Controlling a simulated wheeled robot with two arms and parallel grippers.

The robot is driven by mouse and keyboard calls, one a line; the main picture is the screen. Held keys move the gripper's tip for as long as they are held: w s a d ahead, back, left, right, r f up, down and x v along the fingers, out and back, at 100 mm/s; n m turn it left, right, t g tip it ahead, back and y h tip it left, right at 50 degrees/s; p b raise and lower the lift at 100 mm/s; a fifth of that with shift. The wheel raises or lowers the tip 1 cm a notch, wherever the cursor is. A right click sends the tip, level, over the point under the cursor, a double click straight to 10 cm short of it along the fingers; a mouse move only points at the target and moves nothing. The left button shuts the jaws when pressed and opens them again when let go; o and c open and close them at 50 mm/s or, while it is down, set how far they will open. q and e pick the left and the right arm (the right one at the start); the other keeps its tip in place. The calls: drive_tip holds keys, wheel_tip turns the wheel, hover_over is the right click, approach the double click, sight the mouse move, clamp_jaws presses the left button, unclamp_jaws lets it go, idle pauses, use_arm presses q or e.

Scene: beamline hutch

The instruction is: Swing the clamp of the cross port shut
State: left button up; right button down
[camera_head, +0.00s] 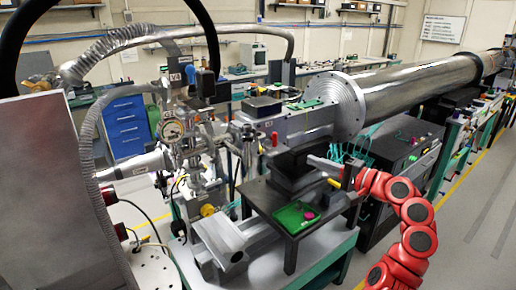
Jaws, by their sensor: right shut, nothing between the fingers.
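The steel vacuum cross (190,143) stands left of centre, with a round dial gauge (173,129) on its front. Several ports and flanges crowd around it. The clamp of the cross port is too small to pick out surely, and I cannot tell how far it stands open. My left gripper is not in view.
A green tray (285,217) with a small magenta piece (308,215) lies on the black table (262,197). A large flange (349,106) and beam pipe (420,84) run behind my right arm. A ribbed hose (92,170) and cables hang left of the cross. Grey floor is clear at right.

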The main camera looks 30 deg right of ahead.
drive_tip(key=p, duration=0.4)
approach(261, 147)
drive_tip(key=w+d, duration=0.3)
drive_tip(key=w, duration=0.1)
drive_tip(key=w+a+p, duration=0.2)
drive_tip(key=a, duration=0.1)
drive_tip(key=shift+a+f, duration=0.1)
drive_tip(key=shift+f, duration=0.05)
drive_tip(key=shift+w+a+f+p, duration=0.2)
drive_tip(key=shift+a+p, duration=0.1)
drive_tip(key=shift+a, duration=0.15)
drive_tip(key=shift+a, duration=0.1)
